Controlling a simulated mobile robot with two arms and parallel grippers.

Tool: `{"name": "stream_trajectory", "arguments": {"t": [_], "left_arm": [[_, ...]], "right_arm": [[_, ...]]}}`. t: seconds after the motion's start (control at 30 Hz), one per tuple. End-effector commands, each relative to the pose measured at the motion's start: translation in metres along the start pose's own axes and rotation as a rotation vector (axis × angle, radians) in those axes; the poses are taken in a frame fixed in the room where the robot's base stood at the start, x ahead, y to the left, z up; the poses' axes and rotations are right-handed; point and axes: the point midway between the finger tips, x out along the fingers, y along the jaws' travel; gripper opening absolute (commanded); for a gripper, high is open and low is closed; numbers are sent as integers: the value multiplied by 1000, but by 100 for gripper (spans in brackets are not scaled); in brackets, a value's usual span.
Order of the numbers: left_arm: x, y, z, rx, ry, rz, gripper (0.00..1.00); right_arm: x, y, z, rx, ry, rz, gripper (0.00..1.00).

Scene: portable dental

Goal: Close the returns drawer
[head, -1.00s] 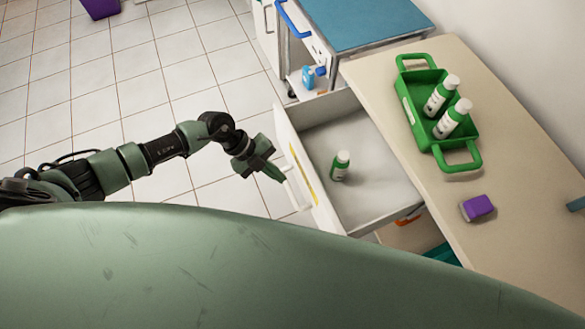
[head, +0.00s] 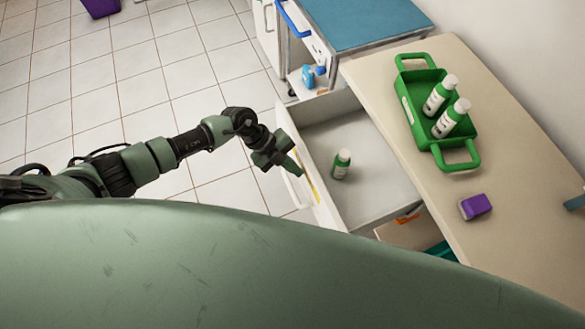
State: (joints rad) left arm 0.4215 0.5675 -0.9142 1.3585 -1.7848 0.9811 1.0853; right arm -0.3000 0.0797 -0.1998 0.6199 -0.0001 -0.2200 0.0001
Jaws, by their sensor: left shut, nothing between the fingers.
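The returns drawer (head: 372,200) is pulled out from under the beige counter, open to the left. Its white front panel (head: 311,178) carries a yellow strip and a pale handle (head: 296,192). My right gripper is not in view.
The beige counter (head: 500,150) holds a green tray (head: 452,158) with two bottles and a purple block (head: 475,206). A lower compartment with an orange item (head: 408,218) shows below the drawer. A blue-topped cart (head: 365,22) stands behind.

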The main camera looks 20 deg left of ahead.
Motion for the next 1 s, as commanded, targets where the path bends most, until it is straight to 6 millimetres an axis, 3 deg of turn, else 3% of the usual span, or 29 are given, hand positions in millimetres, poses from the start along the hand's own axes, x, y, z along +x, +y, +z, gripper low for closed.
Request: {"name": "stream_trajectory", "arguments": {"t": [0.47,1.0], "left_arm": [[38,-68,0,3,1,-4,0],[84,-152,1,2,0,-4,0]], "right_arm": [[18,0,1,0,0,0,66],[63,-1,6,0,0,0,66]]}}
